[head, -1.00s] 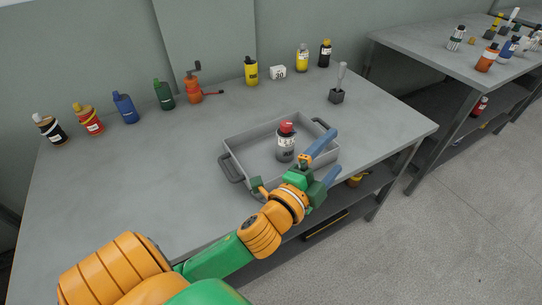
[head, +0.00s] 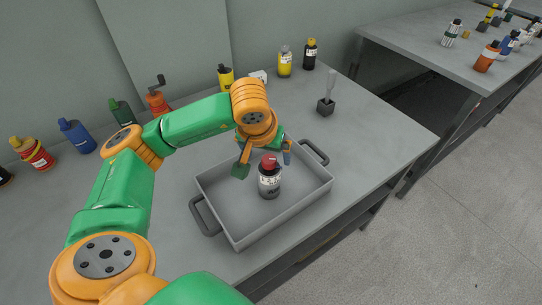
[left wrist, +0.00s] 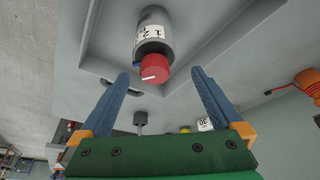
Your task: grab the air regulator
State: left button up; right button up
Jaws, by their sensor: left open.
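The air regulator (head: 269,180), a dark grey cylinder with a white label and a red knob, stands upright in a grey tray (head: 238,231). In the left wrist view the regulator (left wrist: 154,36) lies ahead of the jaws, its red knob toward them. My left gripper (head: 265,154) is open and empty, at the far side of the regulator above the tray. Its two blue fingers (left wrist: 160,75) lie to either side of the knob in the wrist view, and the regulator's body is beyond the fingertips. My right gripper is not in view.
Several bottles, among them a yellow one (head: 285,62) and a black one (head: 311,54), line the back of the table. A dark block with an upright grey handle (head: 326,106) stands behind the tray. The right side of the table is clear.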

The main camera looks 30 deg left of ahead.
aim_at(269, 168)
pick_arm(q)
jog(key=f, duration=0.1)
jog(key=s+d+f+p, duration=0.1)
jog(key=shift+s+f, duration=0.15)
jog(key=shift+f, duration=0.2)
jog(key=shift+x, duration=1)
jog(key=shift+w+a+f, duration=0.2)
jog(key=shift+w+a, duration=0.05)
jog(key=shift+w, duration=0.25)
jog(key=shift+s+d+r, duration=0.2)
jog(key=shift+s, duration=0.05)
jog(key=c, duration=1.4)
jog(key=shift+w+a+f, duration=0.1)
jog(key=shift+w, duration=0.05)
jog(key=shift+c, duration=0.4)
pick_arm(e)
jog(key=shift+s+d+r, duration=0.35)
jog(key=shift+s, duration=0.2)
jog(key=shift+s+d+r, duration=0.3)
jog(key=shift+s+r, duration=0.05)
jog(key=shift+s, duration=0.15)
